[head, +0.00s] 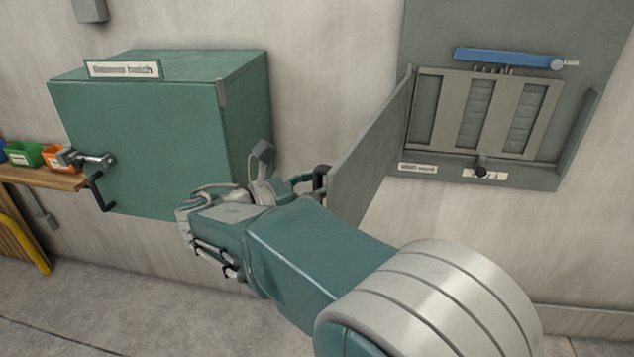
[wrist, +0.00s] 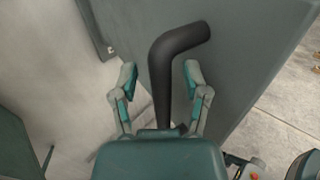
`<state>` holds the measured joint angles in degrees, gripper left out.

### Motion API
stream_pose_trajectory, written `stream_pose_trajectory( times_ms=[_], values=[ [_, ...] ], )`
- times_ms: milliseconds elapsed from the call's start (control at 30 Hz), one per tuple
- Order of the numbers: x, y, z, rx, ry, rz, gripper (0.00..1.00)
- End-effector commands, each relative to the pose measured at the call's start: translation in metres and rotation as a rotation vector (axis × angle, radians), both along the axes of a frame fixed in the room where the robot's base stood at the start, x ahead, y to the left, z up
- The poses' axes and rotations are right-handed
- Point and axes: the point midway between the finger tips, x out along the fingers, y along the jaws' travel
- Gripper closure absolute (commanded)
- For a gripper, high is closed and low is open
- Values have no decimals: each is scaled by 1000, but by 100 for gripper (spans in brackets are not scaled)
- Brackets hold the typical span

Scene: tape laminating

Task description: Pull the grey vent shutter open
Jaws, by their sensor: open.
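The grey vent shutter (head: 370,155) stands swung out from the wall on its left-hand hinge side, exposing the slatted vent frame (head: 490,115). Its black bent handle (head: 320,178) is on the outer end of the panel, partly hidden by my gripper (head: 290,178) in the head view. In the wrist view, the handle (wrist: 165,75) runs between the two fingers of my gripper (wrist: 160,80). The fingers are apart, with a visible gap to the handle on each side. The grey shutter panel (wrist: 245,45) lies behind the handle.
A green box (head: 140,150) with a black crank handle (head: 100,190) hangs on the wall at left. A wooden shelf (head: 50,178) with small coloured bins (head: 55,157) is further left. A blue bar (head: 505,57) sits above the vent. The floor (head: 110,290) below is clear.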

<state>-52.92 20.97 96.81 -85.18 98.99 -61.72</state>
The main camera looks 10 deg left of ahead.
Motion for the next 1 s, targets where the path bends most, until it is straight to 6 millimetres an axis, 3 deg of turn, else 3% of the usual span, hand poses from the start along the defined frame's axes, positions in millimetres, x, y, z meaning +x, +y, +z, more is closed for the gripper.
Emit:
stream_pose_trajectory(
  times_ms=[167, 633, 1000],
  values=[
    [-8, 11, 0, -1, -1, 3, 41],
    [-70, 78, -2, -1, 1, 3, 41],
    [-80, 89, -1, 0, 1, -1, 41]
  ],
)
